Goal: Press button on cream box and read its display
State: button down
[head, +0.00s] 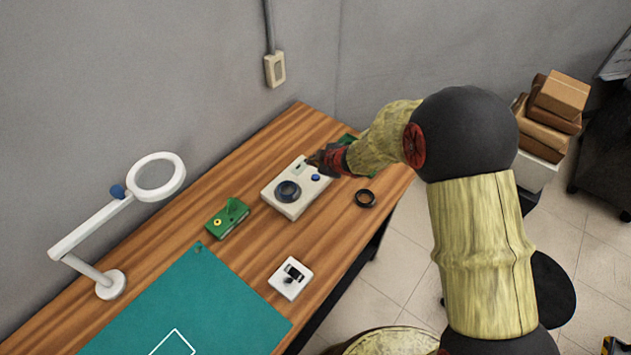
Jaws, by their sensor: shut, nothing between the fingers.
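The cream box (291,208) sits on the wooden table, with a round dark dial (288,191) on its top. A blue button (316,178) is on its right side, and a small dark display (299,165) is near its back edge; any reading is too small to make out. My gripper (312,160) is shut and empty, just above the back right part of the box, close to the button. I cannot tell whether its tips touch the box.
A green device (229,219) and a white block (291,278) stand nearer. Another green thing is partly hidden behind my gripper. A teal mat (215,305) and a white ring lamp (107,287) are at left.

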aim_at(314, 178)
jog(key=shift+f+b, duration=1.6)
jog(key=shift+f, duration=0.65)
jog(key=shift+f, duration=0.15)
jog(key=shift+f, duration=0.3)
jog(key=shift+f+b, duration=0.4)
jog(key=shift+b, duration=0.1)
jog(key=shift+r, duration=0.1)
jog(key=shift+r+p, duration=0.75)
jog(key=shift+p, duration=0.1)
jog(key=shift+r, duration=0.1)
notch_tip(314, 178, up, 5)
jog(key=p, duration=0.5)
